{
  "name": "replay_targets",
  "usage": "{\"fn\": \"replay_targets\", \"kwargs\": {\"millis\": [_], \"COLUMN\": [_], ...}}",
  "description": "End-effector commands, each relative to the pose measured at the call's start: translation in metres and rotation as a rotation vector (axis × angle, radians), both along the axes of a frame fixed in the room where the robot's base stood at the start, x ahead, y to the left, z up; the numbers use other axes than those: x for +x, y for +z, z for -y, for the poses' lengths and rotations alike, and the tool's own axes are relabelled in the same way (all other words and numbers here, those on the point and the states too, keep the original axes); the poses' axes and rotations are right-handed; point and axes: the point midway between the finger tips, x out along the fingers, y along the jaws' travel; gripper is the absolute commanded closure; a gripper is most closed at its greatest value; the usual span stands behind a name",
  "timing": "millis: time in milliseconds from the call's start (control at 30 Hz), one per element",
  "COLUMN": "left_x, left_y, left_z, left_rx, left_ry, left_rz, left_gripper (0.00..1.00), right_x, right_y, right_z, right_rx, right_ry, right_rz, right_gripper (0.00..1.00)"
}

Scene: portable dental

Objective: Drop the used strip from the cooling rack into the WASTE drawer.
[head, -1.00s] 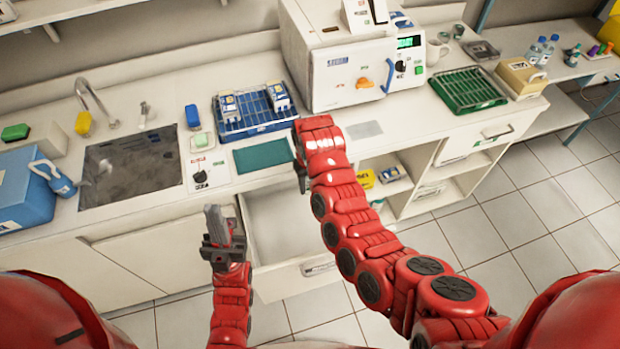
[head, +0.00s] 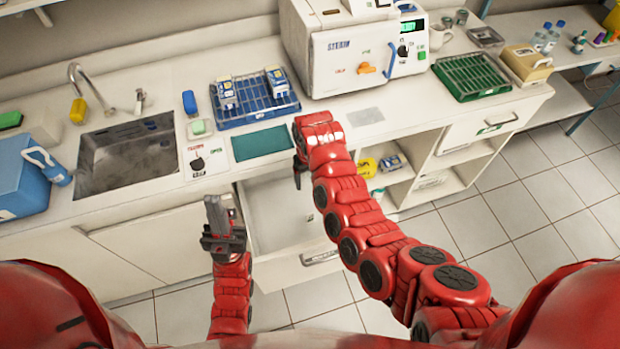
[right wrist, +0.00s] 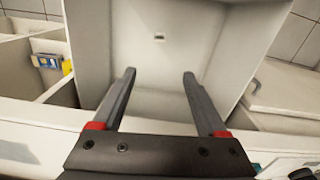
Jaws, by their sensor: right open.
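My right gripper (right wrist: 158,98) is open, with nothing between its fingers. It points down into the open drawer (right wrist: 215,50), which also shows below the counter in the head view (head: 262,205). A tiny dark-and-pale item (right wrist: 159,37) shows inside the drawer; it is too small to tell whether it is the strip. The drawer's front label is unreadable. The green rack (head: 470,78) on the right of the counter looks empty. The blue rack (head: 255,105) holds blue-and-white packs. My left gripper (head: 217,215) is left of the drawer; its finger gap is not clear.
The white sterilizer (head: 345,60) stands between the racks. A teal mat (head: 262,143) lies above the drawer. The sink (head: 125,155) and a blue box (head: 20,185) are at the left. Open shelves (head: 400,180) lie right of the drawer.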

Motion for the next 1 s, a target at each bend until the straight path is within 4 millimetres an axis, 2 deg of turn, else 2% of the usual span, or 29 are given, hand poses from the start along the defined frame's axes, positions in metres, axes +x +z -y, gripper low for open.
{"fn": "replay_targets", "kwargs": {"millis": [200,367,533,600,800,1000], "left_x": [0.0,0.0,0.0,0.0,0.0,0.0], "left_y": [-0.002,-0.009,-0.011,0.006,0.021,0.028], "left_z": [0.0,0.0,0.0,0.0,0.0,0.0], "left_rx": [0.0,0.0,0.0,0.0,0.0,0.0], "left_ry": [0.0,0.0,0.0,0.0,0.0,0.0], "left_rz": [0.0,0.0,0.0,0.0,0.0,0.0], "left_gripper": [1.0,1.0,1.0,1.0,1.0,1.0], "right_x": [0.001,0.001,0.002,0.001,0.0,0.001], "right_y": [0.003,0.019,0.064,0.083,0.119,0.15], "right_z": [0.0,-0.001,-0.001,0.001,0.001,0.002], "right_rx": [0.0,0.001,0.004,0.003,0.002,-0.001], "right_ry": [0.0,0.0,0.0,-0.002,-0.003,0.0], "right_rz": [0.003,0.004,0.008,0.0,-0.001,0.003], "right_gripper": [0.24,0.24,0.24,0.24,0.24,0.24]}}
